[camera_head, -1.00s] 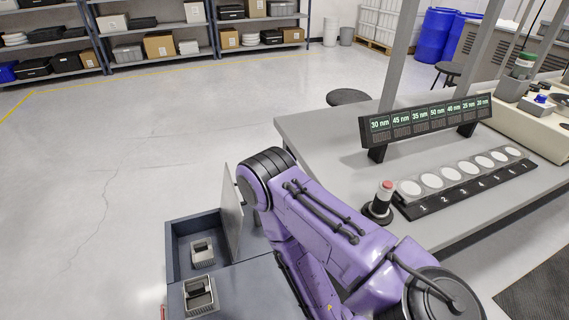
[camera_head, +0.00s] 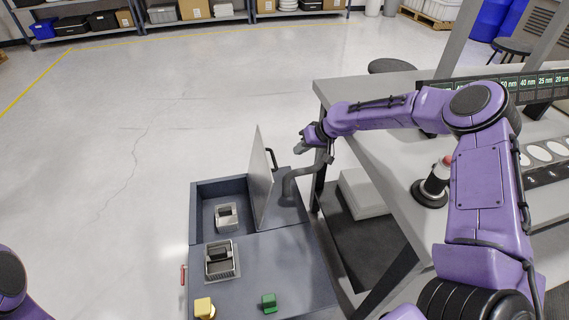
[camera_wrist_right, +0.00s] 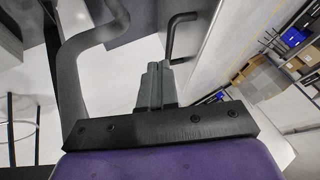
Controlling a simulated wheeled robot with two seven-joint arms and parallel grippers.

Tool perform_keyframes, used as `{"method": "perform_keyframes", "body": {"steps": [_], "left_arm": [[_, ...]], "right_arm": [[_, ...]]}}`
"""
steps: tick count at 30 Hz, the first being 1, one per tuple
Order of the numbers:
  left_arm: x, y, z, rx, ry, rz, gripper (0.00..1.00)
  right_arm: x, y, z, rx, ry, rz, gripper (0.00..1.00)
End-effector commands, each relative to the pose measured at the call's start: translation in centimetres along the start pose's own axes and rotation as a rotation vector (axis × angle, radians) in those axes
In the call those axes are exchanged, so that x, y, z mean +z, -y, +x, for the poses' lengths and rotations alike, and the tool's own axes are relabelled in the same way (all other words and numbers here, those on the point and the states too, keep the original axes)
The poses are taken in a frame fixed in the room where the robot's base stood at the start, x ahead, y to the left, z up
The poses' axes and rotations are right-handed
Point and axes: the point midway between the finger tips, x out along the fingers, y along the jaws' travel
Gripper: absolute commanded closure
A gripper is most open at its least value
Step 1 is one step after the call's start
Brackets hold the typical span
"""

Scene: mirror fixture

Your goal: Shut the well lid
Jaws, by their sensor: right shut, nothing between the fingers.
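The well lid (camera_head: 261,180) stands upright, open, at the right side of the well (camera_head: 207,213) in the head view. Its dark handle (camera_head: 272,158) is on the right face, and the handle also shows in the right wrist view (camera_wrist_right: 171,40). The well's recess is uncovered. My right gripper (camera_head: 301,147) is shut and empty, to the right of the lid, apart from it in the head view. In the right wrist view its closed fingers (camera_wrist_right: 158,70) point toward the handle; I cannot tell the exact gap. My left gripper is out of view.
A grey bent pipe (camera_head: 291,184) rises beside the lid, near the right gripper. A socket (camera_head: 227,216) sits inside the well and another (camera_head: 221,260) in front. Yellow (camera_head: 204,308) and green (camera_head: 269,302) pieces lie nearer. The workbench (camera_head: 369,140) stands right; the floor left is clear.

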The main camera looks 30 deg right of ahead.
Motion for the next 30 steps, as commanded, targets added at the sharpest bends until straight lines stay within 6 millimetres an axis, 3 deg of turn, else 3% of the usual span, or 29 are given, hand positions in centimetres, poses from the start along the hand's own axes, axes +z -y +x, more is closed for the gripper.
{"method": "perform_keyframes", "body": {"steps": [6, 13, 18, 30], "left_arm": [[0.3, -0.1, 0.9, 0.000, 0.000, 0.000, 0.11], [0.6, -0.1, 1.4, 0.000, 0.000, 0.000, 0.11], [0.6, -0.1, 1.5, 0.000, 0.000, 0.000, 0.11], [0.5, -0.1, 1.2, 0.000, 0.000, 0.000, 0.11]], "right_arm": [[0.5, 0.0, 4.7, 0.001, 0.008, 0.000, 1.00], [0.3, 0.1, 8.5, 0.001, 0.006, -0.001, 1.00], [0.3, 0.1, 9.4, 0.000, 0.005, 0.001, 1.00], [0.2, 0.2, 9.2, 0.006, 0.005, 0.000, 1.00]]}}
